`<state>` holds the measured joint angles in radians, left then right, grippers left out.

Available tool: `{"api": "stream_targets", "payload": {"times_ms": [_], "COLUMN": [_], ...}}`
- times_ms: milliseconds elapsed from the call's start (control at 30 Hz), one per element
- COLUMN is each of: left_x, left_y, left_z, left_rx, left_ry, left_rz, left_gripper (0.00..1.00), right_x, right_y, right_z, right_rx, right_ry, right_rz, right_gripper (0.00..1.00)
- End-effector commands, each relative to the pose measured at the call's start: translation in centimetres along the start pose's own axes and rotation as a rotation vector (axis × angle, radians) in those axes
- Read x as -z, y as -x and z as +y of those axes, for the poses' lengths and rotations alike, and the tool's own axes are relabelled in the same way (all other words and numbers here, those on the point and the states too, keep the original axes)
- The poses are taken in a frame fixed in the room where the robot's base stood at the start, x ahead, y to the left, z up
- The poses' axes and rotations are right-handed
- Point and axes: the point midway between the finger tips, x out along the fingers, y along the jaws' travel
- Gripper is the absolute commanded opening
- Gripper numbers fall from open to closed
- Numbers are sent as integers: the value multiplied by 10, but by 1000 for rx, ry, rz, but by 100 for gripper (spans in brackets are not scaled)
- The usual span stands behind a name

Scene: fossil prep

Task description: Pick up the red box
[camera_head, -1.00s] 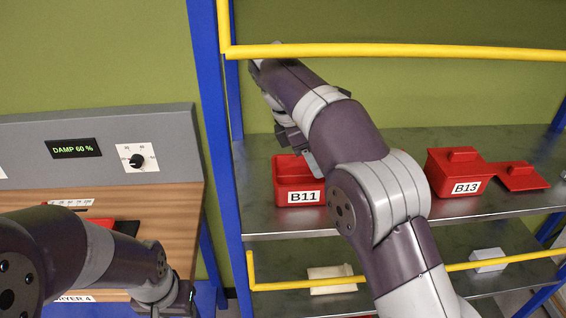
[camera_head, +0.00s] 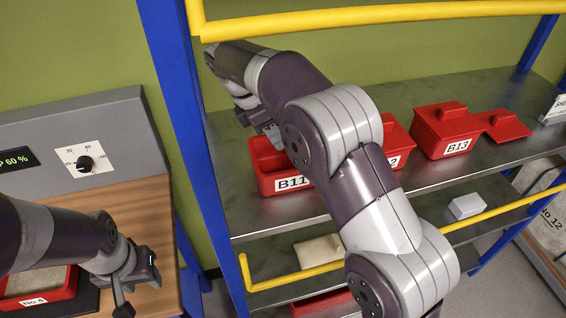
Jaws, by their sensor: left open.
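Several red boxes are in view. A lidded red box labelled B13 (camera_head: 440,140) stands further right. A red tray labelled No 4 (camera_head: 70,288) holds pale material at the lower left. My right gripper (camera_head: 268,130) is at the back edge of B11; its jaw state and any contact are unclear. My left gripper (camera_head: 138,292) is open and empty, right of the No 4 tray.
A red lid (camera_head: 506,126) lies beside B13. Yellow rails (camera_head: 380,17) and blue posts (camera_head: 185,120) frame the metal shelves. A grey dryer panel (camera_head: 120,120) stands left.

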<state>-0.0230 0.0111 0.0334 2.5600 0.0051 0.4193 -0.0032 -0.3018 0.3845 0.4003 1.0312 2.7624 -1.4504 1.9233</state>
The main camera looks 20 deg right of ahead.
Motion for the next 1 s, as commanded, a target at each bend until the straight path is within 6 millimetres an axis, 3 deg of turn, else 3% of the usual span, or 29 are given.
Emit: {"api": "stream_targets", "payload": {"times_ms": [200,1000], "left_x": [0,0], "left_y": [3,2], "left_z": [0,0], "left_rx": [0,0], "left_ry": [0,0], "left_rz": [0,0], "left_gripper": [44,44], "right_x": [-1,1], "right_y": [-28,-34], "right_z": [1,1], "right_rx": [0,-1], "right_ry": [0,1], "right_rz": [1,1], "right_gripper": [35,35]}}
